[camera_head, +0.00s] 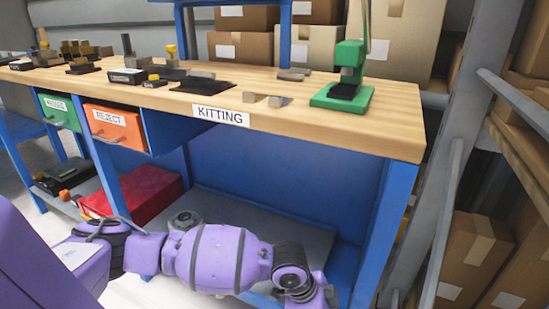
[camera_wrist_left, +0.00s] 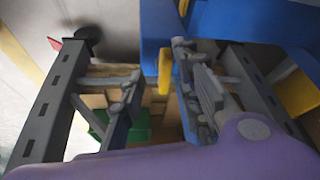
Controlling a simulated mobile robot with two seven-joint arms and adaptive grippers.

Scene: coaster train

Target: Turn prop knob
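No part that I can clearly name as the prop knob shows in the head view. In the left wrist view a small yellow, upright piece (camera_wrist_left: 165,70) hangs at the edge of a blue structure (camera_wrist_left: 220,18); I cannot tell if it is the knob. My left gripper (camera_wrist_left: 158,62) has its two grey fingers apart. The yellow piece appears between the fingertips, closer to the right finger; contact cannot be told. In the head view my purple left arm reaches across in front of the bench's lower shelf, and its gripper is not clearly visible. My right gripper is not in view.
A wooden workbench (camera_head: 300,103) with blue legs holds a green press (camera_head: 345,85) and several small parts. Green (camera_head: 60,112) and orange (camera_head: 112,128) bins hang below it. A red box (camera_head: 135,192) sits on the lower shelf. Grey rack posts stand at right, near cardboard boxes (camera_head: 472,255).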

